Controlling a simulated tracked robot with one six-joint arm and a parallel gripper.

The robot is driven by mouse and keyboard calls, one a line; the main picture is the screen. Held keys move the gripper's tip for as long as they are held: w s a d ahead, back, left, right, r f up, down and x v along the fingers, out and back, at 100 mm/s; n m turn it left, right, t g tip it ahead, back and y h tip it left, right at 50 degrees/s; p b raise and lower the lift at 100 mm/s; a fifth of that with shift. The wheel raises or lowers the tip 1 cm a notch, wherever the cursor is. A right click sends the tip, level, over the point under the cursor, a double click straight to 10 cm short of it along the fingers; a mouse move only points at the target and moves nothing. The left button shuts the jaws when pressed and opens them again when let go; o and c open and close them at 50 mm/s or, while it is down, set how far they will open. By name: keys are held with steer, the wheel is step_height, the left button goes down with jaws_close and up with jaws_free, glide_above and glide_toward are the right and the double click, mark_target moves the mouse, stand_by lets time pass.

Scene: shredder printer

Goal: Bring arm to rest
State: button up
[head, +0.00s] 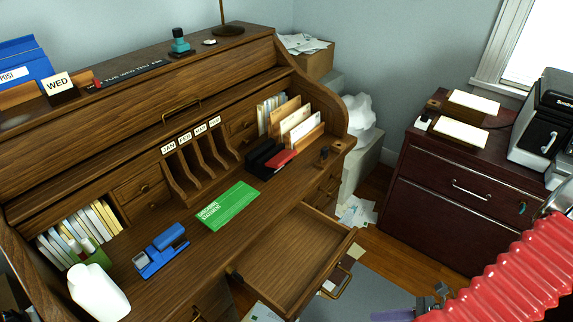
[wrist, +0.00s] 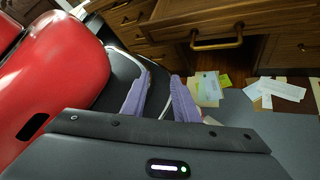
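My gripper (wrist: 161,82) shows in the wrist view with its two purple fingers apart and nothing between them. It is low over the grey floor mat, close to my own red and black body on the left of that view. In the head view my gripper (head: 393,315) is at the bottom edge, partly cut off, beside my red ribbed part. It is right of the desk's open drawer (head: 300,250) and apart from it.
A dark red cabinet (head: 450,200) stands at the right. Papers (wrist: 275,90) lie on the floor. The grey mat (head: 375,285) has bare room.

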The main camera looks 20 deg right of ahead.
steer(key=w+a+r+n+g+h, duration=0.25)
steer(key=w+r+n+h, duration=0.2)
steer(key=r+n, duration=0.6)
steer(key=w+a+r+n+g+h, duration=0.1)
steer(key=w+r+n+g+h, duration=0.35)
steer(key=r+n, duration=0.6)
steer(key=w+a+r+n+t, duration=0.2)
steer(key=a+r+n, duration=0.3)
steer(key=a+r, duration=0.3)
steer(key=w+a+r+n+t+h, duration=0.1)
steer(key=w+a+r+n+t, duration=0.1)
steer(key=a+r+n+t, duration=0.2)
steer(key=a+r+n, duration=0.1)
steer(key=a+r, duration=0.2)
steer(key=a, duration=0.3)
steer(key=shift+r, duration=0.4)
stand_by(0.4)
